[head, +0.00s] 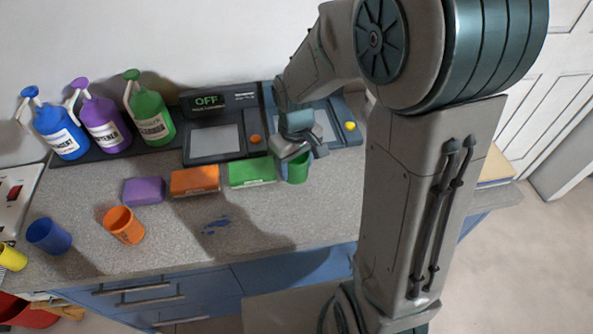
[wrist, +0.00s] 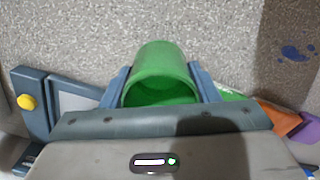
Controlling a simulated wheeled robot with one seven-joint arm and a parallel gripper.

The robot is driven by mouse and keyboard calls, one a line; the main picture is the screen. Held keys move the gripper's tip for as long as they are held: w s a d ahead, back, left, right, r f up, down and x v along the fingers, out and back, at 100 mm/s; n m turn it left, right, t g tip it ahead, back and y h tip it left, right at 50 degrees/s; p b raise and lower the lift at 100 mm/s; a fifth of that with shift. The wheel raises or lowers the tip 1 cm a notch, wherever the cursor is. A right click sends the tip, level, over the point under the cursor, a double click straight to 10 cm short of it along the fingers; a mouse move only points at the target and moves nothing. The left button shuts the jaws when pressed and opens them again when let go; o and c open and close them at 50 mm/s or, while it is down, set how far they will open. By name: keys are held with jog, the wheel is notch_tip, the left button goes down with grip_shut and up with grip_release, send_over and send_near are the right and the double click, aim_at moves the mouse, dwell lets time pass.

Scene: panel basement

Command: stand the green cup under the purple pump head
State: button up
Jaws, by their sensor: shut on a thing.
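The green cup (head: 296,168) is at the right part of the counter, below my gripper (head: 296,150). In the wrist view the green cup (wrist: 165,72) sits between the two fingers of my gripper (wrist: 163,85), which are shut on its sides. I cannot tell whether its base touches the counter. The purple pump bottle (head: 103,118) stands at the back left between a blue bottle (head: 60,130) and a green bottle (head: 150,115). Its purple pump head (head: 79,84) is at its top, with a pale spout.
Purple (head: 144,191), orange (head: 195,180) and green (head: 251,172) blocks lie in a row. An orange cup (head: 123,225), a blue cup (head: 48,236) and a yellow cup (head: 11,257) stand front left. A dark device reading OFF (head: 212,143) is behind. Counter before the blocks has free room.

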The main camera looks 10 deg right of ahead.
aim_at(296, 174)
jog(key=shift+f, duration=2)
jog(key=shift+f, duration=0.2)
jog(key=o, duration=1)
jog(key=shift+r, duration=0.1)
